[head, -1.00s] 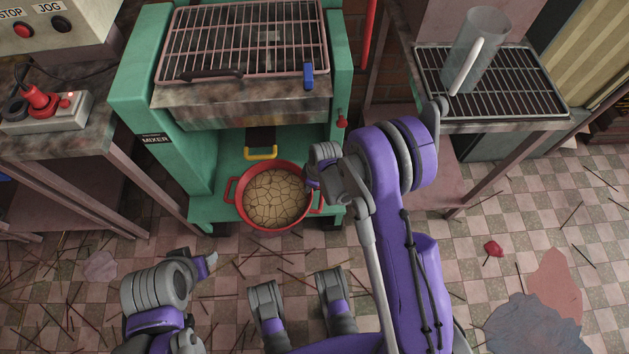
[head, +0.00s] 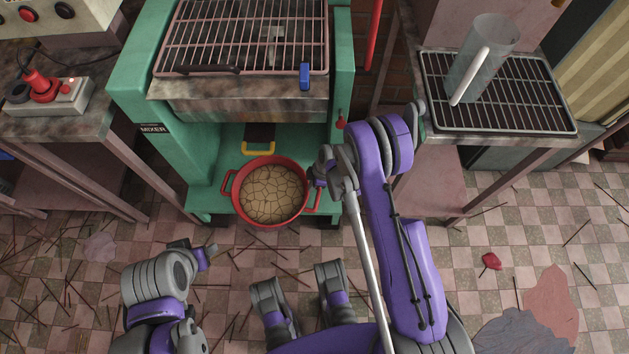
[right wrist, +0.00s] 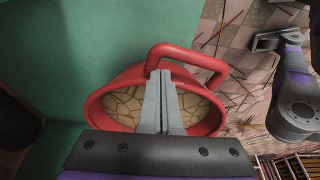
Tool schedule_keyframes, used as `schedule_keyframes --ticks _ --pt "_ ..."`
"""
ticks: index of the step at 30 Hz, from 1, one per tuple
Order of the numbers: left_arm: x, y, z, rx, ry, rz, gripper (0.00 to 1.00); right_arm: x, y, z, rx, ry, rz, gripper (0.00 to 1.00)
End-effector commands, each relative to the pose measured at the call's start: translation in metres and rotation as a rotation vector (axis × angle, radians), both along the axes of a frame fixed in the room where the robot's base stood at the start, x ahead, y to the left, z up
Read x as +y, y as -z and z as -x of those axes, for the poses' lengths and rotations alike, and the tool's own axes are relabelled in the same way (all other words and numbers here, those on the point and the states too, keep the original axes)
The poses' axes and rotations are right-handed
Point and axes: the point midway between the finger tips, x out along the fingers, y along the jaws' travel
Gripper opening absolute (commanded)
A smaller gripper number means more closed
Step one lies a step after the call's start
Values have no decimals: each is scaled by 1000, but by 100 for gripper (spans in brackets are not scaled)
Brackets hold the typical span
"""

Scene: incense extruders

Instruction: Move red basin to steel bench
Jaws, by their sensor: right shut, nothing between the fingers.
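The red basin (head: 232,206) is full of cracked tan material and stands on the low green shelf of the mixer. It has a loop handle on each side. My right gripper (head: 316,182) is beside its right rim, near the right handle. In the right wrist view my right gripper (right wrist: 161,75) is shut and empty, its fingers in front of the red basin (right wrist: 98,103) and its handle (right wrist: 190,55). My left gripper (head: 208,252) is low at the left, away from the basin; its jaw opening is unclear. A bench (head: 440,134) at the right may be the steel bench.
The bench at the right carries a wire rack (head: 540,105) and a clear cylinder (head: 487,50). The green mixer frame (head: 180,150) and its upper grate (head: 245,35) enclose the basin from above and the sides. Thin sticks litter the tiled floor (head: 480,240).

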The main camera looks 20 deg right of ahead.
Motion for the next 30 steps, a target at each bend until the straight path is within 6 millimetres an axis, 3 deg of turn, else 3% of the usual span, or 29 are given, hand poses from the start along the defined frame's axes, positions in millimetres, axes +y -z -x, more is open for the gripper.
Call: schedule_keyframes --ticks 7,18,24,30 --pt "0 4 0 2 0 0 58 6 21 -2 0 0 0 0" --pt "0 5 0 2 0 0 58 8 22 -2 0 0 1 0" --pt "0 19 -1 7 0 0 58 29 24 -8 2 -2 1 0" --pt "0 18 -1 6 0 0 58 31 21 -9 0 0 1 0"
